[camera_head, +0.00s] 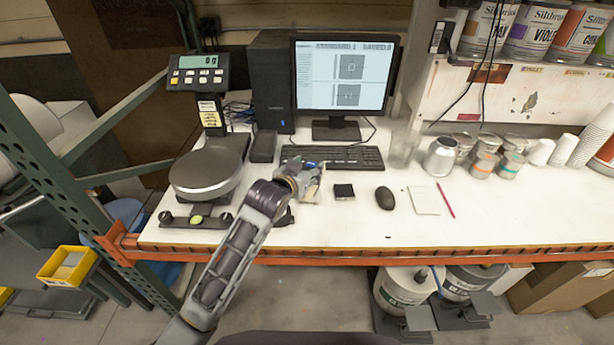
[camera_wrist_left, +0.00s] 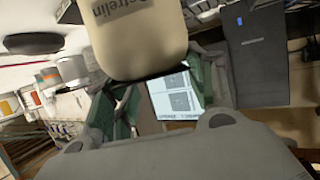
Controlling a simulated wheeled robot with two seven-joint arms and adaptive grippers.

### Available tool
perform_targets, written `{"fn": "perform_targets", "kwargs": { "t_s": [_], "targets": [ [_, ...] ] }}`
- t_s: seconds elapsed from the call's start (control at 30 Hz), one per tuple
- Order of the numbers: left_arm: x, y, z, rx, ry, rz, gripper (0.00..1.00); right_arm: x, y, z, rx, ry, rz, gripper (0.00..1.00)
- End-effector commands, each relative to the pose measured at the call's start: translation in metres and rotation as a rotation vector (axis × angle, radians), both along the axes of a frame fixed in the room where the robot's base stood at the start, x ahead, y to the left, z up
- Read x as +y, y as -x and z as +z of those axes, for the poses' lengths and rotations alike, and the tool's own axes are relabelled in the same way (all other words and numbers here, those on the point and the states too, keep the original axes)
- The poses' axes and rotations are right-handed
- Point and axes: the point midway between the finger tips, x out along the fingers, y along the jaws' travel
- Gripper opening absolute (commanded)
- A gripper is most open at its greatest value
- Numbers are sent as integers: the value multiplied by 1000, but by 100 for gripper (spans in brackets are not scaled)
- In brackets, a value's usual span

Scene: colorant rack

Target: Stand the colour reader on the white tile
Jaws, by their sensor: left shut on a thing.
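My left gripper (camera_head: 300,177) is over the table in front of the keyboard. In the left wrist view it is shut on a cream, rounded body with dark lettering, which I take as the colour reader (camera_wrist_left: 140,35). In the head view the gripper and arm hide most of the reader. A pale, flat square (camera_head: 423,200) lies on the table to the right of the mouse and may be the white tile; I cannot tell for sure. A small dark square block (camera_head: 343,190) lies just right of the gripper. My right gripper is not in view.
A scale (camera_head: 205,172) stands left of the gripper, and a monitor (camera_head: 341,75) and keyboard (camera_head: 332,157) are behind it. A black mouse (camera_head: 385,198) and a red pencil (camera_head: 445,199) flank the pale square. Cans and cups stand at the back right. The front right table is clear.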

Motion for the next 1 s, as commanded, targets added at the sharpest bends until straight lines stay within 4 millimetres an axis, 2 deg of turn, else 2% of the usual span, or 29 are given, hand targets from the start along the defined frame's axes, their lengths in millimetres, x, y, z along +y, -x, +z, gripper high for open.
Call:
{"fn": "perform_targets", "kwargs": {
  "t_s": [0.27, 0.73, 0.77, 0.9, 1.0],
  "targets": [
    [0, 0, -23, -4, 2, -1, 0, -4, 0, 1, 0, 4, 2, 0],
    [0, 0, -27, -4, 2, 0, 0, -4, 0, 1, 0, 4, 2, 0],
    [0, 0, -30, 2, -1, 0, 56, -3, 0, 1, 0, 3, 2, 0],
    [0, 0, -29, 1, 0, 0, 74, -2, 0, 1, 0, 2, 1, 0],
    [0, 0, -29, 1, 0, 0, 76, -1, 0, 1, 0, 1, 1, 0]
  ]
}}
